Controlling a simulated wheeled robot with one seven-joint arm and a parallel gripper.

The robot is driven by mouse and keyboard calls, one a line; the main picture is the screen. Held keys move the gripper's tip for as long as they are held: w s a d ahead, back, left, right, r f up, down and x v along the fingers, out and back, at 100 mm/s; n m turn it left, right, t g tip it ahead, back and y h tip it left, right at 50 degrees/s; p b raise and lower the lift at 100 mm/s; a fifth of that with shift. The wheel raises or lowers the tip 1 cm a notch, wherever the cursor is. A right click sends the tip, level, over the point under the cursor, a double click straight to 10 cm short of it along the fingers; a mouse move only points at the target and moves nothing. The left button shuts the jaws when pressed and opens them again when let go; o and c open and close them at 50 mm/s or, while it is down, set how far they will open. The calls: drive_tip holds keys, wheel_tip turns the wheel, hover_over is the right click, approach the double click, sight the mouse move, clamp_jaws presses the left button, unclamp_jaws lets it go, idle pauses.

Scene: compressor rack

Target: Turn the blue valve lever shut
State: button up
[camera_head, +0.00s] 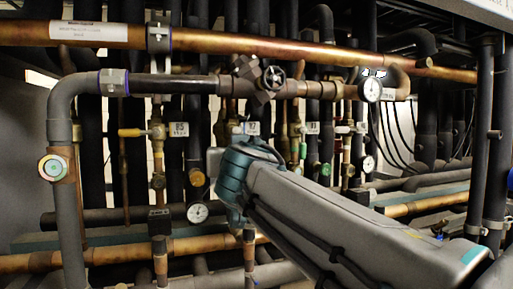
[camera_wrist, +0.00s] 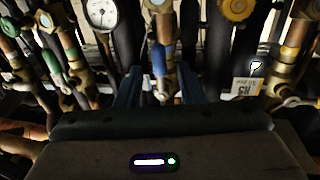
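The blue valve lever (camera_wrist: 158,59) shows in the wrist view, just above the picture's middle, on a brass valve on a vertical pipe. My gripper (camera_wrist: 160,84) shows below it as two dark blue fingers, spread apart to the left and right of the valve's line. The lever stands at or just beyond the gap between the fingertips. I cannot tell whether either finger touches it. In the head view my arm's teal wrist covers the gripper, and I cannot make out the blue lever there.
A green lever (camera_wrist: 50,61) and a white gauge (camera_wrist: 101,14) are to the left in the wrist view. A yellow knob (camera_wrist: 236,9) and a white tag (camera_wrist: 246,88) are to the right. A copper pipe (camera_head: 270,46) crosses above my arm. Pipes crowd the rack closely.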

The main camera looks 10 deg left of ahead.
drive_tip(key=shift+p+x, duration=0.45)
drive_tip(key=shift+x, duration=1.75)
clamp_jaws()
